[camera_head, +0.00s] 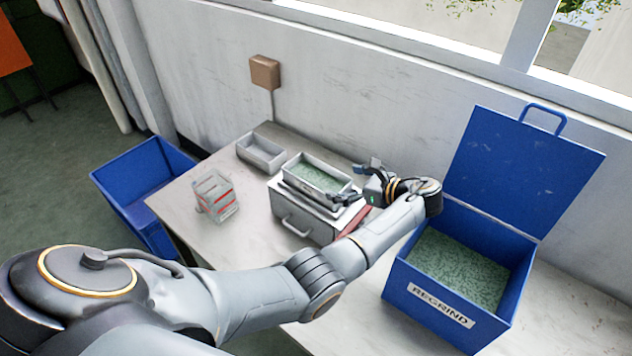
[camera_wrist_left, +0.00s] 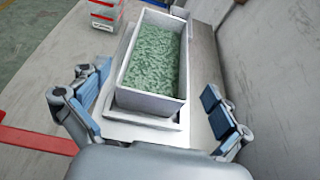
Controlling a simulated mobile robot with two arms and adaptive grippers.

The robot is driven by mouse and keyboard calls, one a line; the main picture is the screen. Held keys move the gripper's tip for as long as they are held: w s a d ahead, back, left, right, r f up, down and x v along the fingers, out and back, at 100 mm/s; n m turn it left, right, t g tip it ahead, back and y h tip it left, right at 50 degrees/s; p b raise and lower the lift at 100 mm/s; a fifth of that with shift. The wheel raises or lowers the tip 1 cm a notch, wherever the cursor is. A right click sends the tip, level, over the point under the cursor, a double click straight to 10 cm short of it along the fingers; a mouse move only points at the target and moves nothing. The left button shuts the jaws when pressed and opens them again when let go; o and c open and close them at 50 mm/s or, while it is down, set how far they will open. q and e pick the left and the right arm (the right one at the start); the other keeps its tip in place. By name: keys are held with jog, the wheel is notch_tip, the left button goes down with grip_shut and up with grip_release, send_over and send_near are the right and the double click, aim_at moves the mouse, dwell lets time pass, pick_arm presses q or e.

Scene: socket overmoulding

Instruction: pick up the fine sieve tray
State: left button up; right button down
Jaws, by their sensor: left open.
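A light grey rectangular tray (camera_head: 301,182) filled with green granules sits on a grey box (camera_head: 303,222) with a front handle; it appears to be the fine sieve tray, though its mesh is hidden. The same tray (camera_wrist_left: 150,104) fills the middle of the left wrist view, resting on a thin pale frame. My left gripper (camera_head: 357,182) is open at the right-hand end of the tray in the head view. In the left wrist view, the open fingers (camera_wrist_left: 156,84) stand apart on either side of the tray's near end, with gaps visible. My right gripper is not in view.
An empty grey tray (camera_head: 262,153) lies behind on the table (camera_head: 190,236). A clear container with red parts (camera_head: 216,196) stands left. A blue regrind bin (camera_head: 402,288) with its lid up stands right, near my arm. Another blue bin (camera_head: 135,172) stands beyond the table's left edge.

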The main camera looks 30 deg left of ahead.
aim_at(323, 177)
pick_arm(q)
jog(key=shift+x, duration=0.9)
jog(key=p+x, duration=0.1)
jog(key=x, duration=0.4)
jog(key=shift+s+a+f, duration=0.1)
jog(key=shift+s+a, duration=0.05)
jog(key=shift+a, duration=0.05)
jog(key=shift+c, duration=0.8)
jog(key=c, duration=1.1)
jog(key=shift+c, duration=0.5)
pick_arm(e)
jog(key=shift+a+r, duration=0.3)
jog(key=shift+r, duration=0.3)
